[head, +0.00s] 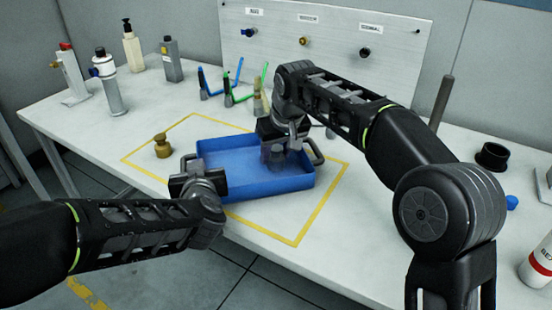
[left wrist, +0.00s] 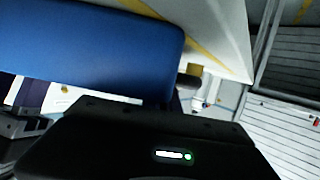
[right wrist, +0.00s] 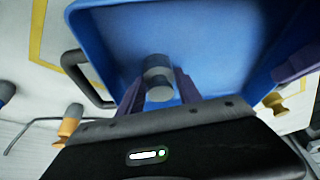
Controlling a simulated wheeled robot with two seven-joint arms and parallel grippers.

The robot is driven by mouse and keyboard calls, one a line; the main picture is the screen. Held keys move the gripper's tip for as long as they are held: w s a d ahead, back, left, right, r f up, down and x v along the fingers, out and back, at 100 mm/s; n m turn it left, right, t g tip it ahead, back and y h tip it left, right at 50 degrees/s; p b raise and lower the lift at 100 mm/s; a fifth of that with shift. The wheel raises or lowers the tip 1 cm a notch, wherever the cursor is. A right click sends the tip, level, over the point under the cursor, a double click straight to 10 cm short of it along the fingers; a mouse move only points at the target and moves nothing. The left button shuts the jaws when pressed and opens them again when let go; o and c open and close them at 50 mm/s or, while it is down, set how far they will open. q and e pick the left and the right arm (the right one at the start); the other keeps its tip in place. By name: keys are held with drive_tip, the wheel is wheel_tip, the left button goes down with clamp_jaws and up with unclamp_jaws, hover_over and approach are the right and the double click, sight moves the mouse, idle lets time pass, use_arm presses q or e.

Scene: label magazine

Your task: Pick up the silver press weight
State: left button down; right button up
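The silver press weight (right wrist: 157,75) is a small grey cylinder inside the blue tray (head: 231,191). In the head view the weight (head: 278,153) shows partly, below my right gripper (head: 286,142). In the right wrist view my right gripper's two fingers (right wrist: 159,88) stand close on either side of the weight. I cannot tell whether they press on it. My left gripper (head: 188,178) is at the tray's left end, by the handle there. Its fingers are mostly hidden, and in the left wrist view the tray wall (left wrist: 95,50) fills the upper left.
A brass weight (head: 162,147) stands left of the tray, inside the yellow tape outline (head: 298,243). Bottles (head: 132,47) and a silver cylinder (head: 109,85) stand at the back left. Coloured angled holders (head: 232,92) and a panel with knobs (head: 304,42) are behind. A black ring (head: 492,156) lies right.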

sight(276, 148)
clamp_jaws()
drive_tip(key=shift+r, duration=0.1)
idle(0.5)
drive_tip(key=shift+r, duration=4.95)
use_arm(q)
drive_tip(key=c, duration=1.6)
unclamp_jaws()
drive_tip(key=shift+o, duration=0.2)
drive_tip(key=shift+s, duration=0.1)
